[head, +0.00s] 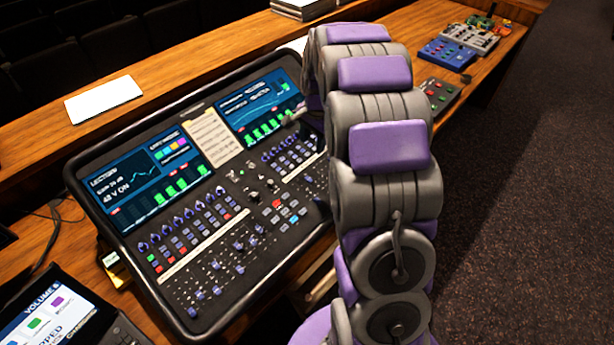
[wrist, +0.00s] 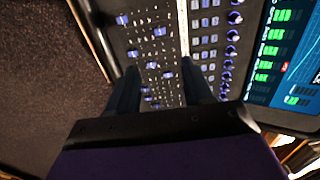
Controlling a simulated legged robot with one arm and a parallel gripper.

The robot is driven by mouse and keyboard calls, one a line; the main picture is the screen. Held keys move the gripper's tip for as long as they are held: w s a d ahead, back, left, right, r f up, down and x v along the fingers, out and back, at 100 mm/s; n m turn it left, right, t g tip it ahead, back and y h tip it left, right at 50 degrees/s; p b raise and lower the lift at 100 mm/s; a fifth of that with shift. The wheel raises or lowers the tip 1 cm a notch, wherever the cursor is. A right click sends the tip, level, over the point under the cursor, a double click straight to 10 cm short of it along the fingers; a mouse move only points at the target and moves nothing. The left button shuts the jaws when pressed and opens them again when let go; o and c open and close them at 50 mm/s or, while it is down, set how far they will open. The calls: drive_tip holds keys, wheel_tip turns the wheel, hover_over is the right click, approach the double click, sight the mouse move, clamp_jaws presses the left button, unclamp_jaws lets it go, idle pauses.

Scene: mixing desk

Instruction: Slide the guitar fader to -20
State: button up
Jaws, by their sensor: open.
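The mixing desk (head: 252,165) is a black console with two screens, rows of knobs and blue fader caps. The left bank of faders (head: 215,265) lies below a pale label strip (head: 205,245). In the wrist view several blue fader caps (wrist: 160,31) show beyond and between my fingers, beside the pale strip (wrist: 183,25). The labels are too small to read, so I cannot tell which fader is the guitar one. My gripper (wrist: 160,68) is open, its two dark fingers apart over the fader area with nothing seen held. In the head view my arm hides most of the gripper.
A white sheet (head: 103,99) lies on the wooden desk at the back left. A tablet-like display (head: 50,312) stands at the front left. Blue and grey pedal boxes (head: 446,53) sit at the far right. Dark carpet (head: 520,200) lies at the right.

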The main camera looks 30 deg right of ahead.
sight(309, 179)
drive_tip(key=f, duration=0.5)
drive_tip(key=w+f+b, duration=0.1)
drive_tip(key=f, duration=0.5)
drive_tip(key=f+b, duration=0.1)
drive_tip(key=f, duration=0.5)
drive_tip(key=shift+w+f, duration=0.15)
drive_tip(key=shift+w, duration=0.25)
drive_tip(key=shift+c, duration=0.4)
clamp_jaws()
